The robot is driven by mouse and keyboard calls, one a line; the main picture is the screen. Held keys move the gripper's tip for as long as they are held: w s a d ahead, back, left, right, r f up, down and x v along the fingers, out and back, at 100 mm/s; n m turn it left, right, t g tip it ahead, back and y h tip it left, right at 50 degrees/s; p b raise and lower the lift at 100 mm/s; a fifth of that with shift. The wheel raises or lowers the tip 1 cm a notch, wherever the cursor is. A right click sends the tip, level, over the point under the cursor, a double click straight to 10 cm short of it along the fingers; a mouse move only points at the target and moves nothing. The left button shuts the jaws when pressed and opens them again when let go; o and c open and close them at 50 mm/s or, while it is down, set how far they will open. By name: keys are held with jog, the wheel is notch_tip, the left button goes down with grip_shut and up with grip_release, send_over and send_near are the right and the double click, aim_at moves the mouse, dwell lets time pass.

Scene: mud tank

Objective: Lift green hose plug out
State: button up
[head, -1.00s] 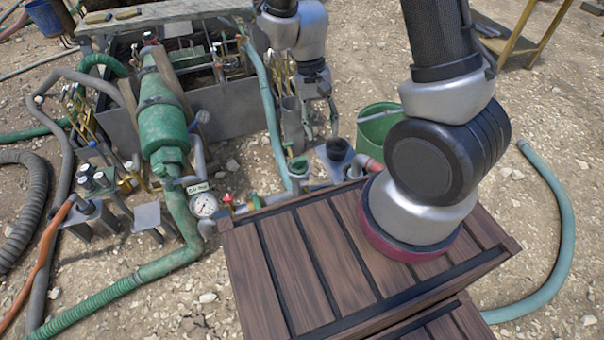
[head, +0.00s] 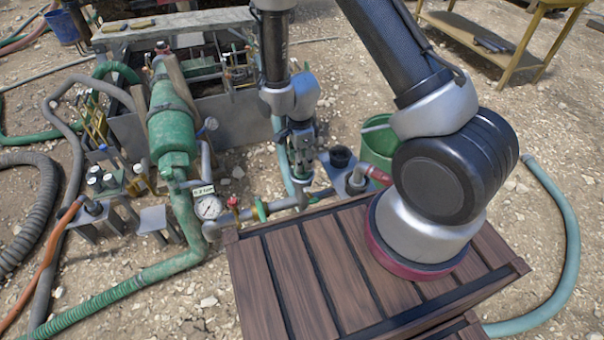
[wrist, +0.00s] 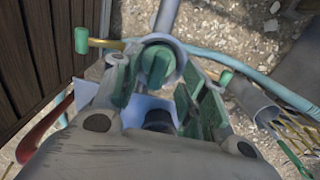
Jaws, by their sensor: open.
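The green plug (wrist: 155,63) sits upright in a round grey pipe socket (wrist: 166,46) in the wrist view. My gripper (wrist: 166,82) is open, with one finger on each side of the plug's line. I cannot tell whether either finger touches the plug. In the head view my gripper (head: 301,172) points down over the pipe end beside the wooden deck, and it hides the plug there.
A black cup (head: 340,156) on a metal plate and a green bucket (head: 379,143) stand to the right of my gripper. A pressure gauge (head: 208,207) and a red valve handle (head: 233,202) are to the left. The wooden deck (head: 300,265) lies in front.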

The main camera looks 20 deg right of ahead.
notch_tip(320, 180, down, 4)
jog(key=shift+r, duration=0.2)
jog(key=shift+c, duration=0.4)
grip_shut()
jog(key=shift+r, duration=0.15)
notch_tip(320, 180, up, 10)
jog(key=shift+f, duration=0.1)
